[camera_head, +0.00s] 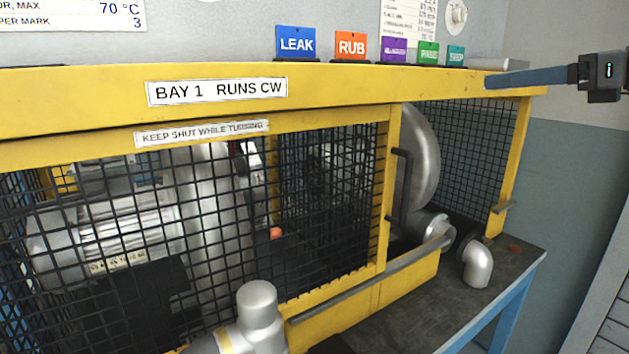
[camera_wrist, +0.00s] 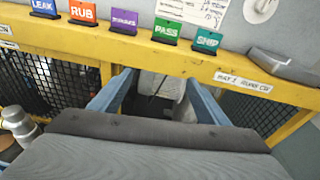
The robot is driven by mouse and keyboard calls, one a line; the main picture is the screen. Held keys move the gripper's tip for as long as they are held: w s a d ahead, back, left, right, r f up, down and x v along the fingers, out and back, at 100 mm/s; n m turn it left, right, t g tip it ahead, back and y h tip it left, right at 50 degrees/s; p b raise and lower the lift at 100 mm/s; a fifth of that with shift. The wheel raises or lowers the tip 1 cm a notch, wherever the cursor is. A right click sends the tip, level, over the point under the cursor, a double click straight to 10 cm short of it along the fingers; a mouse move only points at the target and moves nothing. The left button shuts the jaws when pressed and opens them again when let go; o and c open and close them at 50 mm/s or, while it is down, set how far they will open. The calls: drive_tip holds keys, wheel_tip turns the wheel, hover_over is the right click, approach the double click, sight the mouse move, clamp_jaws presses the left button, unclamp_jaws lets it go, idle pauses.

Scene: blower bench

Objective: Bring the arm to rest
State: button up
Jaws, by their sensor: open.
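My gripper (camera_head: 492,79) is at the upper right in the head view. Its blue fingers point left, in front of the right end of the yellow beam (camera_head: 330,88). In the wrist view my gripper (camera_wrist: 158,78) has its two blue fingers apart, with nothing held between them. The yellow beam (camera_wrist: 225,68) crosses just beyond the fingertips there. Whether the fingers touch the beam cannot be told.
A mesh guard (camera_head: 335,190) encloses silver blower machinery. Colored tags, including LEAK (camera_head: 296,42) and PASS (camera_wrist: 168,31), stand along the beam. A grey bar (camera_head: 498,64) lies near its right end. A silver elbow (camera_head: 478,264) stands on the dark bench (camera_head: 400,325). Space right of the bench looks clear.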

drive_tip(key=s+a+f+n+g+h, duration=0.1)
drive_tip(key=s+a+f+n+g, duration=0.2)
drive_tip(key=f, duration=0.6)
drive_tip(key=a+f+n+g+h, duration=0.1)
drive_tip(key=a+f+n+g, duration=0.3)
drive_tip(key=f, duration=0.5)
drive_tip(key=s+a+f+n+g+h, duration=0.1)
drive_tip(key=s+a+f+n+g, duration=0.15)
drive_tip(key=a+f, duration=0.45)
drive_tip(key=s+f+n+g+h, duration=0.1)
drive_tip(key=s+f+n+h, duration=0.2)
drive_tip(key=f+n, duration=0.6)
drive_tip(key=s+f+n+g+h, duration=0.2)
drive_tip(key=s+f+n, duration=0.4)
drive_tip(key=f+n, duration=0.3)
drive_tip(key=shift+s+a+f+h, duration=0.2)
drive_tip(key=shift+a+f+h, duration=0.2)
drive_tip(key=shift+h, duration=0.4)
